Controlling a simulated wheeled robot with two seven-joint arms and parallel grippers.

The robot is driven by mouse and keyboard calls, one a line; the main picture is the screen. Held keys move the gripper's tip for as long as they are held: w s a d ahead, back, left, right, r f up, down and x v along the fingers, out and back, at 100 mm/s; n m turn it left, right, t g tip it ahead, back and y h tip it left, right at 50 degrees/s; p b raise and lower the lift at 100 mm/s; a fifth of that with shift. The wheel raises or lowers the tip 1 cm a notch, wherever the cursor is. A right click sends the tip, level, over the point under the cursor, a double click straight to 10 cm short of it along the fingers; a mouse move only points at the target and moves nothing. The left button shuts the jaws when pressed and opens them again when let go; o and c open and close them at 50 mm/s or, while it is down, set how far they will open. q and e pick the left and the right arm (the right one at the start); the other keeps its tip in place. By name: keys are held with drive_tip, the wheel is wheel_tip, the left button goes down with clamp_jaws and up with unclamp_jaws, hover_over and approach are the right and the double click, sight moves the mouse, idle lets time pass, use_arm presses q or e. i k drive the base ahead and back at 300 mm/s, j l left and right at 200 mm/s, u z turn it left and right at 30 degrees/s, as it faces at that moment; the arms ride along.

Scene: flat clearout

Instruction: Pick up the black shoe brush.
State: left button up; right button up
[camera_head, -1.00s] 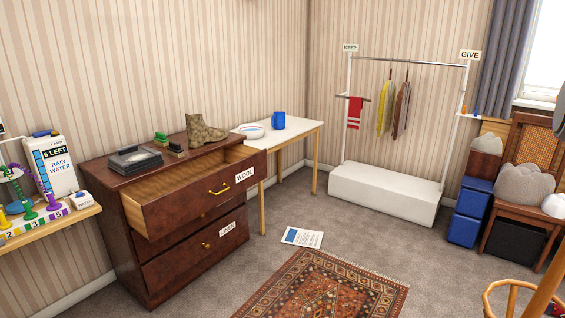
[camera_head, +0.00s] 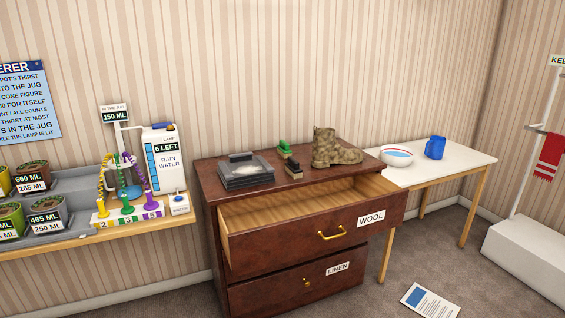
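A small dark brush (camera_head: 293,171), which looks like the black shoe brush, lies on top of the brown chest of drawers (camera_head: 210,191). It sits just in front of a similar green-topped brush (camera_head: 285,148) and to the left of a camouflage-patterned boot (camera_head: 334,150). A grey box-like item (camera_head: 246,176) is to its left. Neither of my grippers is in view.
The chest's top drawer (camera_head: 318,232), labelled WOOL, is pulled out below the brush. A shelf (camera_head: 165,213) with pots and a jug stands left.

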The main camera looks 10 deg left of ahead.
sight(292, 168)
drive_tip(key=i+l+u, duration=0.7)
drive_tip(key=l, duration=0.25)
